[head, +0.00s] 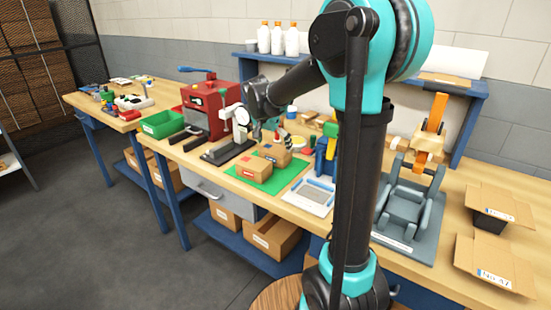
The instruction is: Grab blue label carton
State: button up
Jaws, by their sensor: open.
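Two small brown cartons sit on a green mat (277,184) on the workbench. The front carton (253,168) shows a small reddish label on its side. The rear carton (276,154) stands behind it to the right, with a small mark whose colour I cannot make out well. I cannot tell for sure which carton has the blue label. My gripper (267,132) is open and points down just above the rear carton, apart from the front one. Its fingertips are small and partly blend with the things behind.
A red machine (211,108) and green bin (162,124) stand left. A white-and-blue tray (310,194) lies right of the mat. A grey fixture (408,205) and open cartons (495,262) are farther right. My arm hides part of the bench.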

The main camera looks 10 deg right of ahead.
aim_at(275, 149)
jog(key=shift+x, duration=1.8)
jog(key=c, duration=0.8)
jog(key=shift+c, duration=0.2)
